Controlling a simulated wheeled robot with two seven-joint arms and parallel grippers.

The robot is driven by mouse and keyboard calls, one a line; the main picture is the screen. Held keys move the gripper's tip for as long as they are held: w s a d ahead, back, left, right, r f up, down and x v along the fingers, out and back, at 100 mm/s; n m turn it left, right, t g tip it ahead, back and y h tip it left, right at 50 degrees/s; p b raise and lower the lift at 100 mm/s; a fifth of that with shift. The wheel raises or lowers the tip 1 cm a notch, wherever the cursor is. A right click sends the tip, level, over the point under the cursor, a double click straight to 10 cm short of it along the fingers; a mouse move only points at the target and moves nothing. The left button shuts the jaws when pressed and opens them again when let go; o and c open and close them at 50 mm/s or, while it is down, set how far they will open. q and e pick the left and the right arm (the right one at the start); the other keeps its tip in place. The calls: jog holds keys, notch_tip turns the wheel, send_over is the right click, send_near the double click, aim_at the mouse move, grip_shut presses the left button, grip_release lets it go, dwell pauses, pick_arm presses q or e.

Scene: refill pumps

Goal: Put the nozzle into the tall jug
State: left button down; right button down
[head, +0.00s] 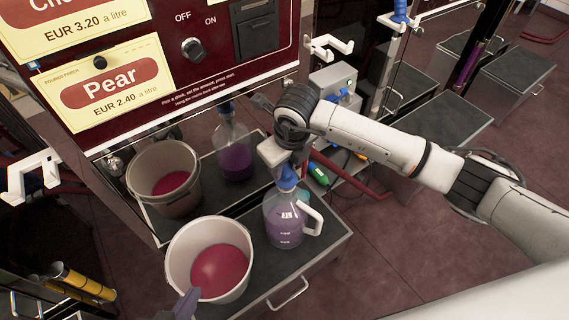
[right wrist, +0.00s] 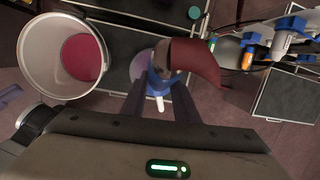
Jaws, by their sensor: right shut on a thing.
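A clear jug (head: 284,222) with purple liquid and a white handle stands on the dark front platform. My right gripper (head: 275,153) is above its mouth, pointing down. It is shut on the blue nozzle (head: 287,179), which sits right at the jug's top; I cannot tell how deep it goes in. In the right wrist view the blue nozzle (right wrist: 157,86) is between the fingers, over the jug (right wrist: 141,66). A second clear jug (head: 235,152) with purple liquid stands behind, under the machine. A tip of what seems my left gripper (head: 187,304) shows at the bottom edge; its jaws are hidden.
A white bucket (head: 178,253) with red liquid stands left of the front jug, and a grey-beige bucket (head: 135,177) with red liquid behind it. The machine panel (head: 190,85) overhangs the rear. A red hose (head: 350,178) and cables lie to the right.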

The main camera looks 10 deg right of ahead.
jog(key=c, duration=1.3)
grip_release()
jog(key=shift+f, duration=0.1)
jog(key=p+v, duration=0.1)
jog(key=v, duration=0.9)
jog(key=shift+s, duration=0.15)
